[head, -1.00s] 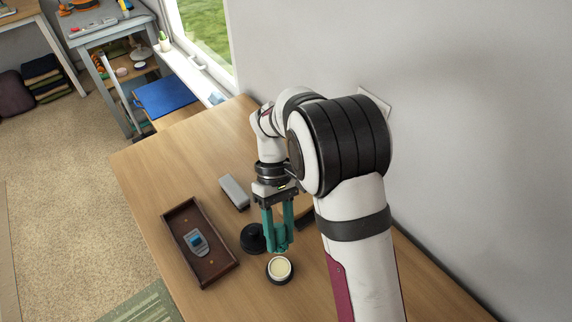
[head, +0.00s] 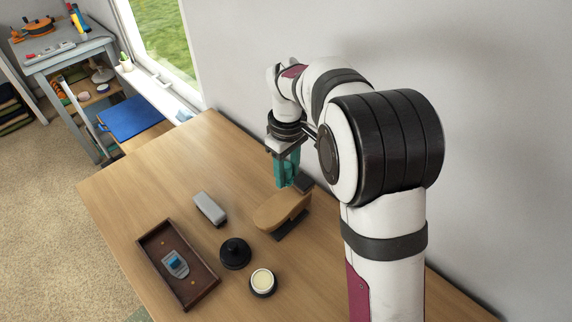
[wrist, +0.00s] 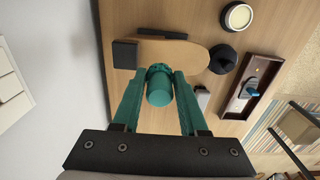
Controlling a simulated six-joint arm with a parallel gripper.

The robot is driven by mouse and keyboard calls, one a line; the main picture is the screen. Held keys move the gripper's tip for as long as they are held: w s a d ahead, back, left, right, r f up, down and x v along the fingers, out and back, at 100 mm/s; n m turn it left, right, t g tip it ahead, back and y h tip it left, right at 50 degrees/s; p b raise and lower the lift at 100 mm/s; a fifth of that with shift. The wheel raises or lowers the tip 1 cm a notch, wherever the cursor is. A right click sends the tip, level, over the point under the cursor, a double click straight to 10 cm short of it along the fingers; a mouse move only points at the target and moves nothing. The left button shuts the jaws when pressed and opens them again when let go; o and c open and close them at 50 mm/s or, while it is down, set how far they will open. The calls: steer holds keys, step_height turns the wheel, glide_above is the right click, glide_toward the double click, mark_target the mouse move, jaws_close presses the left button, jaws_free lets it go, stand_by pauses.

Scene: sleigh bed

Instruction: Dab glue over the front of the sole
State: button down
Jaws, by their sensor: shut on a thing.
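My gripper (head: 287,184) has teal fingers and is above the sole's far part; contact cannot be told. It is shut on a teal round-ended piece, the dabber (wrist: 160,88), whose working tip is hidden. The open glue pot (head: 263,281), a dark round tin with cream contents, stands nearer the camera; it is at the top of the wrist view (wrist: 238,16).
A black knobbed round piece (head: 235,253) stands between pot and sole. A grey block (head: 209,209) lies to the left. A brown tray (head: 150,243) holds a grey-blue item. The wall is close on the right; the table's far left is clear.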

mark_target(287, 185)
steer(key=shift+r, duration=0.45)
steer(key=shift+f, duration=2.75)
steer(key=shift+s+a+f, duration=0.2)
steer(key=shift+f, duration=0.45)
steer(key=shift+s+a+f, duration=0.2)
steer(key=shift+f, duration=0.4)
steer(key=shift+s+a, duration=2.65)
steer(key=shift+s, duration=0.05)
steer(key=shift+w+d, duration=3.15)
steer(key=shift+s+r, duration=0.1)
steer(key=shift+r, duration=3.95)
